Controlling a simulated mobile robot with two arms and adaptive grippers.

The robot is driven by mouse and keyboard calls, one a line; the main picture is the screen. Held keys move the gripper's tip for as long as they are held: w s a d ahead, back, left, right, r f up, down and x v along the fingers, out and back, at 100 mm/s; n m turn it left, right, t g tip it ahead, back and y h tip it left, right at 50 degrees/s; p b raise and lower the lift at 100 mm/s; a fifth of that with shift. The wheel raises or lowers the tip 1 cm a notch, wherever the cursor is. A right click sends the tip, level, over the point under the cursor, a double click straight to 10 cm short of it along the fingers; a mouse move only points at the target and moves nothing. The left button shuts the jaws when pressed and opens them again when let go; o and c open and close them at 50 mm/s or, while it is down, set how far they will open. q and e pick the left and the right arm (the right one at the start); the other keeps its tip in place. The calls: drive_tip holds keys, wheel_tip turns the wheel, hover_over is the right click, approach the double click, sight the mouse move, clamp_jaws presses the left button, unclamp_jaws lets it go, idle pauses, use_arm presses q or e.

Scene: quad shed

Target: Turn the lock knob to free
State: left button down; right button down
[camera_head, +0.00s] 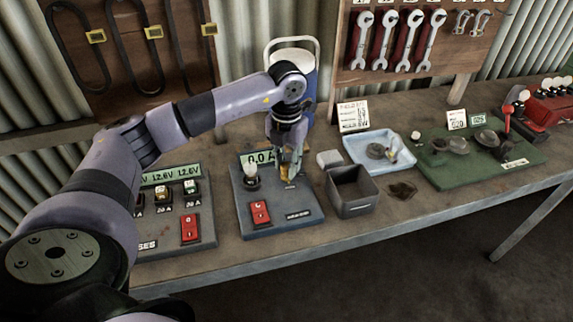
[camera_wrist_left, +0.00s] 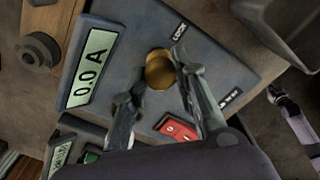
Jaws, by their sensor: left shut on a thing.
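The brass lock knob (camera_head: 286,171) stands on a blue-grey panel (camera_head: 255,228) in the middle of the bench in the head view. My left gripper (camera_head: 286,160) reaches down over the panel and is shut on the knob. In the left wrist view the round brass knob (camera_wrist_left: 160,73) shows at the tips of my left gripper (camera_wrist_left: 154,82), with a finger on either side. A "LOCK" label (camera_wrist_left: 180,30) is printed near it. I cannot tell the knob's angle.
The panel also has a "0.0 A" display (camera_wrist_left: 92,70), a red switch (camera_head: 260,212) and a pale bulb-like part (camera_head: 250,175). A fuse panel (camera_head: 165,215) is to the left. A grey open box (camera_head: 352,208) stands close on the right, with a pale blue tray (camera_head: 372,165) behind.

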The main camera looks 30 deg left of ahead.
sight(287, 165)
use_arm(q)
drive_tip(key=shift+r, duration=0.1)
idle(0.4)
drive_tip(key=c, duration=1.3)
unclamp_jaws()
wheel_tip(287, 165, up, 12)
